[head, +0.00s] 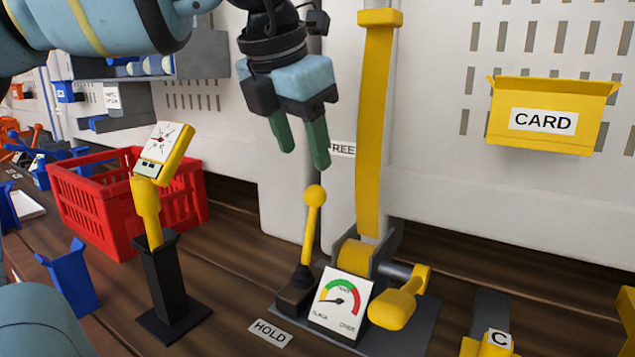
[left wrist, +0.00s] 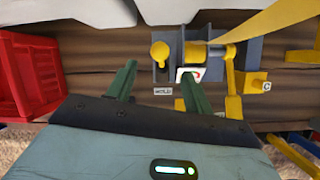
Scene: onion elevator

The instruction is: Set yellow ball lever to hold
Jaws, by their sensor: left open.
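The yellow ball lever (head: 313,222) stands on a dark base, its shaft leaning slightly right and toward the back panel in the head view. Its ball shows from above in the left wrist view (left wrist: 159,52). The HOLD label (head: 269,333) lies in front of the lever's base. The partly hidden FREE label (head: 343,150) is behind it. My left gripper (head: 304,156) is open and empty, pointing down just above the ball, apart from it. In the left wrist view the ball appears just beyond and between the fingertips (left wrist: 156,68). My right gripper is not in view.
Right of the lever are a gauge (head: 341,299), a yellow strap (head: 375,130) on a roller and a yellow handle (head: 400,300). Left are a gauge on a black post (head: 168,275) and a red crate (head: 95,215). A yellow CARD box (head: 550,145) hangs at right.

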